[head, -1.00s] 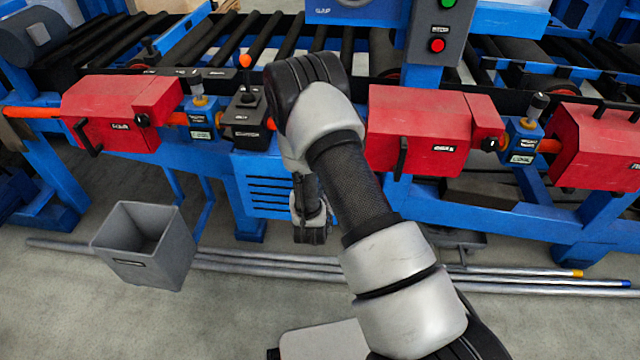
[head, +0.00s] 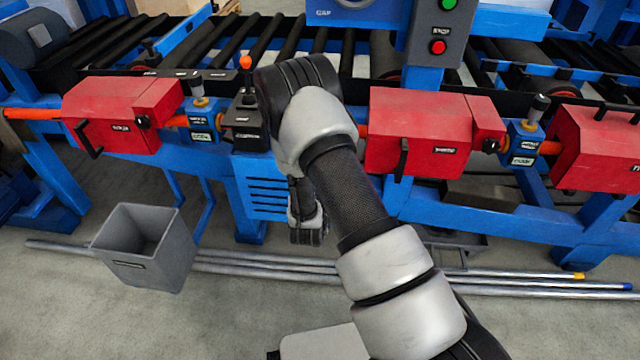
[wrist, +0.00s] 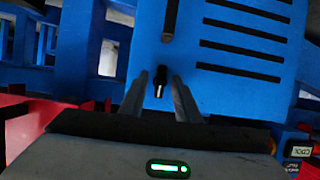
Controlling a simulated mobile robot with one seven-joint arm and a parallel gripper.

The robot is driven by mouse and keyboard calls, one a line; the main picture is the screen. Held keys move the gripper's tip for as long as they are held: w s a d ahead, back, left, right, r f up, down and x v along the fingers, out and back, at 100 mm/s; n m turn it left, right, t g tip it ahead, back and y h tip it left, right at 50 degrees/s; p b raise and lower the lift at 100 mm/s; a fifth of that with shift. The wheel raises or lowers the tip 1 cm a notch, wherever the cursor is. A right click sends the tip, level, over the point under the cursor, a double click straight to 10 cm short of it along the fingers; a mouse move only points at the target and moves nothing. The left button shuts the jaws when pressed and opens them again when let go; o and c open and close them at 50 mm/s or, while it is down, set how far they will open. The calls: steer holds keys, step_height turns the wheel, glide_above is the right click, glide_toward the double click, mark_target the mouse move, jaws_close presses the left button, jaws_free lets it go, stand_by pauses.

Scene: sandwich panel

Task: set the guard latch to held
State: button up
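In the wrist view my gripper (wrist: 158,78) is open, its two grey fingers pointing at a blue panel (wrist: 225,95). A small black peg with a pale tip (wrist: 160,84) shows between the fingertips. I cannot tell whether the fingers touch it. A dark vertical slot (wrist: 172,20) lies above it on the panel. No readable label marks the guard latch, so I cannot tell whether this peg is part of it. In the head view my forearm and wrist hang before the slotted blue panel (head: 266,190), and the fingertips are hidden.
Red guard boxes (head: 115,115) (head: 420,130) with black handles line the blue conveyor frame. A black box with an orange-tipped lever (head: 246,63) stands beside my arm. A grey bin (head: 150,260) and long metal pipes (head: 520,283) lie on the floor.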

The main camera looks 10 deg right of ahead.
steer(key=p+v, duration=0.2)
steer(key=v, duration=1.5)
steer(key=shift+s, duration=0.2)
steer(key=shift+a+r, duration=0.1)
steer(key=w+a+r+g+y, duration=0.2)
steer(key=r, duration=0.6)
steer(key=w+a+r+g+y, duration=0.1)
steer(key=w+a+r+y, duration=0.15)
steer(key=r, duration=0.45)
steer(key=s+d+r+n+g+p, duration=0.15)
steer(key=s+d+r, duration=0.35)
steer(key=s+r, duration=0.55)
steer(key=s+d+r+n+g, duration=0.25)
steer(key=s+d+r, duration=0.35)
steer(key=s, duration=0.7)
step_height(320, 180, up, 19)
steer(key=a+p, duration=0.1)
steer(key=p, duration=1.7)
steer(key=shift+w+a+m, duration=0.15)
steer(key=shift+a+m, duration=0.1)
steer(key=shift+m, duration=0.05)
